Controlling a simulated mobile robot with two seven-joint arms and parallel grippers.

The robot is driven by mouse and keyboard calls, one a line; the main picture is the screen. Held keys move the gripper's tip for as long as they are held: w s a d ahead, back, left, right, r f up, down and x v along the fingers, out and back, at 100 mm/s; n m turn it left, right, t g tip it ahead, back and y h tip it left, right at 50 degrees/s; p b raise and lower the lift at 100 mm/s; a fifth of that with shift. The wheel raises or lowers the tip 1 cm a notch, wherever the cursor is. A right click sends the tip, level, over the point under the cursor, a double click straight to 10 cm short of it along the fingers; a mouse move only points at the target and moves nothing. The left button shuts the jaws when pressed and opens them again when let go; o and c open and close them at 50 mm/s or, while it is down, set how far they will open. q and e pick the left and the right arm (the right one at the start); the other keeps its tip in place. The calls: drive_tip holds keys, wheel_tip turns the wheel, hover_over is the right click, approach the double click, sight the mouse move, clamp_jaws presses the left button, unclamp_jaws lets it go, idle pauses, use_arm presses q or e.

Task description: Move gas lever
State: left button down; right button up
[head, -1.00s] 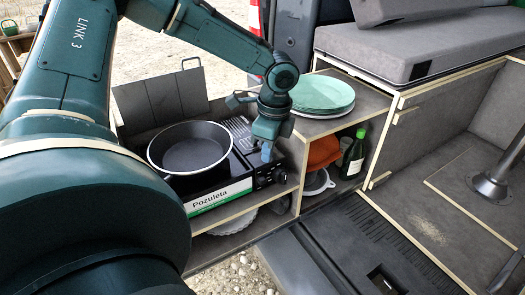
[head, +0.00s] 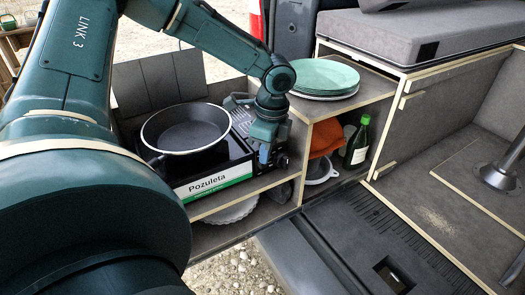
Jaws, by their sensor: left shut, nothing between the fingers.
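The gas stove (head: 219,182) is a black camping cooker with a white and green "Pozuleta" label, on the wooden pull-out shelf at centre left. A black frying pan (head: 185,127) sits on its left part. My left gripper (head: 265,157) points down at the stove's front right end, close to the control panel (head: 282,162). Its fingers look shut, with nothing seen between them. The gas lever is hidden or too small to make out near the fingertips, and I cannot tell whether they touch it. My right gripper is not in view.
Green and white plates (head: 324,76) are stacked on the shelf right of my wrist. Below them are a green bottle (head: 357,142), an orange item (head: 325,138) and a white-rimmed pan (head: 320,170). A folded grey windscreen (head: 160,85) stands behind the frying pan.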

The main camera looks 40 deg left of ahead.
use_arm(q)
drive_tip(key=shift+f, duration=0.5)
drive_tip(key=shift+f+b, duration=0.75)
drive_tip(key=shift+f, duration=0.2)
drive_tip(key=shift+d+r, duration=0.2)
drive_tip(key=shift+r, duration=0.05)
drive_tip(key=shift+w+d+r+p, duration=0.2)
drive_tip(key=shift+w+d, duration=0.1)
drive_tip(key=shift+d, duration=0.3)
drive_tip(key=shift+w+d+r+p, duration=0.2)
drive_tip(key=shift+w+d, duration=0.05)
drive_tip(key=shift+d, duration=0.35)
